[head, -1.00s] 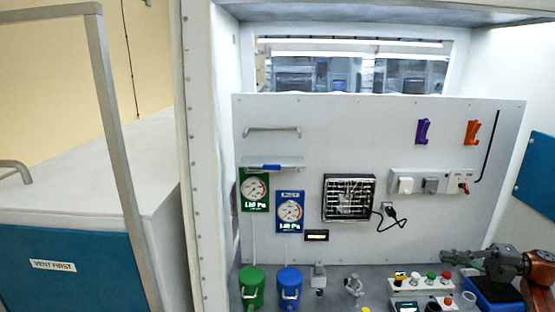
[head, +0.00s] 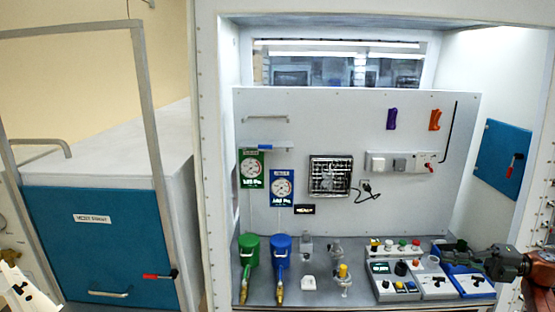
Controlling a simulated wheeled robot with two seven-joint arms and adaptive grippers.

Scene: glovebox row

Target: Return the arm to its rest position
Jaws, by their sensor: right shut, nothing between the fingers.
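My right arm comes in from the right edge, brown-orange at the wrist, with a dark grey gripper (head: 462,252). The gripper is shut and empty. It points left, over the blue-edged area at the right end of the bench (head: 215,292). Its fingertips are small and dark against the things behind them, so whether they touch anything is unclear. My left gripper does not show.
A control box (head: 381,268) and a button strip (head: 390,246) stand left of the gripper. Blue-and-white switch boxes (head: 437,287) lie below it. Green (head: 249,250) and blue (head: 281,249) canisters stand at the left. A blue panel (head: 502,160) is on the right wall.

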